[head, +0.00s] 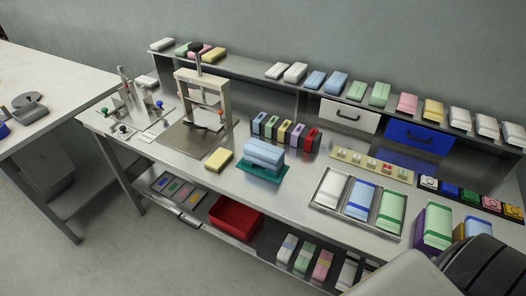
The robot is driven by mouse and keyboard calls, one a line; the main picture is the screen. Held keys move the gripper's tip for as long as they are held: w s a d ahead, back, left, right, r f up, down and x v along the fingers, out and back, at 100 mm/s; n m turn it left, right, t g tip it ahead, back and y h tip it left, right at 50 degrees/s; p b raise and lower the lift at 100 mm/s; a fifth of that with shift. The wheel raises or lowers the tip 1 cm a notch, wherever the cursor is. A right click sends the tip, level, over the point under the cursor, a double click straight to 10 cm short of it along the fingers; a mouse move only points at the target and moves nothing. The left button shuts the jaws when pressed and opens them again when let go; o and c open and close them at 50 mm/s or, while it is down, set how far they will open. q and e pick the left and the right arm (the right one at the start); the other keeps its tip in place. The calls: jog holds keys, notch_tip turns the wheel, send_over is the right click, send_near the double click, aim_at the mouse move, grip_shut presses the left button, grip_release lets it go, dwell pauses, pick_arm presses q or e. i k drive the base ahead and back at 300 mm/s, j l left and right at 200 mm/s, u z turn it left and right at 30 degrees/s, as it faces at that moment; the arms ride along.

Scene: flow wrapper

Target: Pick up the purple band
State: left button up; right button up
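Neither of my grippers is in view. A grey and black part of my own body covers the lower right corner.
A light blue pack (264,151) lies on a green base in front of the row. A yellow block (219,159) lies beside it. A press (203,100) stands to the left. Trays with packs (328,204) lie to the right. A red bin (235,217) is on the lower shelf.

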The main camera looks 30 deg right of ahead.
aim_at(295, 134)
jog(key=i+z, duration=0.1)
jog(key=z, duration=0.75)
